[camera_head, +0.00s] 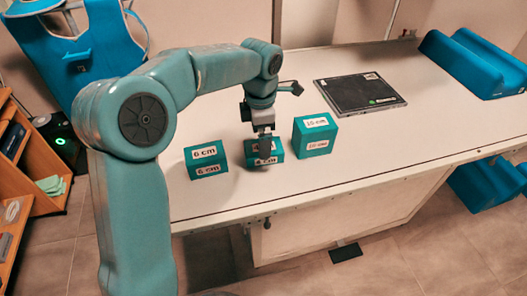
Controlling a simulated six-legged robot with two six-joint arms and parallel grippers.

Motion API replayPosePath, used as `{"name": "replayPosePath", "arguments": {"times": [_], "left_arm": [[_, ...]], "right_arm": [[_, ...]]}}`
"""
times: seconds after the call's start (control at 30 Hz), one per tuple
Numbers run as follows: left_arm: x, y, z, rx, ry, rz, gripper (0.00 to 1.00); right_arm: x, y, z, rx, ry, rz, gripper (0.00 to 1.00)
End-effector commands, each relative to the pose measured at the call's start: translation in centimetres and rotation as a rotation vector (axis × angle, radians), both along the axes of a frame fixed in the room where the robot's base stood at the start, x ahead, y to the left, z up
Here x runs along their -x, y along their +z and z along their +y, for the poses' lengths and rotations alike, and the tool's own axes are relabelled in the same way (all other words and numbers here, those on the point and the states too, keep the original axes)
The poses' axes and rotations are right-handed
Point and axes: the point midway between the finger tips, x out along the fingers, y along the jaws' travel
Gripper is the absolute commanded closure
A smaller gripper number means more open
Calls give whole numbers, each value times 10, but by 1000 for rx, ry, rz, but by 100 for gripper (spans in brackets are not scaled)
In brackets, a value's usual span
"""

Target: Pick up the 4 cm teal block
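The 4 cm teal block (277,154) stands on the white table between two larger teal blocks. Its label is partly covered by my gripper. My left gripper (265,150) points down at this block, with its fingers right at it. The fingers overlap the block in the picture, and whether they are closed on it cannot be told. The block appears to rest on the table top. My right gripper is not in view.
A teal block marked 6 cm (206,162) stands left of the gripper and a 10 cm one (315,137) close on the right. A black flat panel (360,92) and blue padded supports (470,62) lie farther right. The table's (400,140) front right is clear.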

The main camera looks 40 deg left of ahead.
Motion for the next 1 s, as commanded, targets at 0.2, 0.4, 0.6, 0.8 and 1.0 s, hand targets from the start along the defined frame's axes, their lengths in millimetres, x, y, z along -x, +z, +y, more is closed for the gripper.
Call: {"name": "replayPosePath", "arguments": {"times": [0.2, 0.4, 0.6, 0.8, 1.0], "left_arm": [[-4, -24, 1, 0, 0, 6, 0], [-7, -52, 2, 1, 0, 4, 0], [-7, -56, 2, 1, 0, 1, 0], [-7, -56, 2, 1, 0, 1, 39], [-7, -55, 2, 0, 0, 0, 65]], "right_arm": [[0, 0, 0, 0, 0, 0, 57], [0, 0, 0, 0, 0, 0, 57], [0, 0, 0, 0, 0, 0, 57], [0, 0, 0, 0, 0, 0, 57], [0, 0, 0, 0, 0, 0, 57]]}}
